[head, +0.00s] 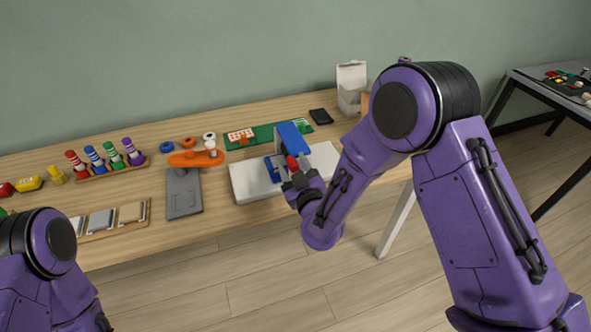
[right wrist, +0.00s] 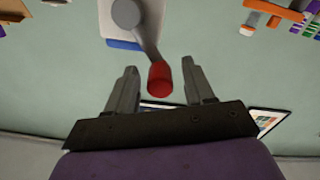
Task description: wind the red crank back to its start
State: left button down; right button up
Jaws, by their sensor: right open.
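The red crank handle (head: 292,163) sits on the near side of a blue box (head: 290,130), which stands on a white base (head: 245,186) on the table. In the right wrist view, the red handle (right wrist: 160,78) is at the end of a grey crank arm (right wrist: 146,38) that runs up to a round grey hub (right wrist: 126,13). My right gripper (head: 294,178) is at the crank, and the right wrist view shows its open fingers (right wrist: 159,72) one on each side of the handle, with gaps visible. My left arm shows at lower left; its gripper is out of view.
A grey plate (head: 184,193) and an orange part (head: 196,158) lie left of the base. A green board (head: 262,137) and a black item (head: 321,116) lie behind. A rack of coloured pegs (head: 107,170) stands further left. A white bag (head: 351,88) stands at the back right.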

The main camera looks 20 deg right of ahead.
jog(key=s+b, duration=0.2)
jog(key=s, duration=0.8)
jog(key=shift+s+d+b, duration=0.15)
jog(key=shift+s+b, duration=0.05)
jog(key=shift+b, duration=0.1)
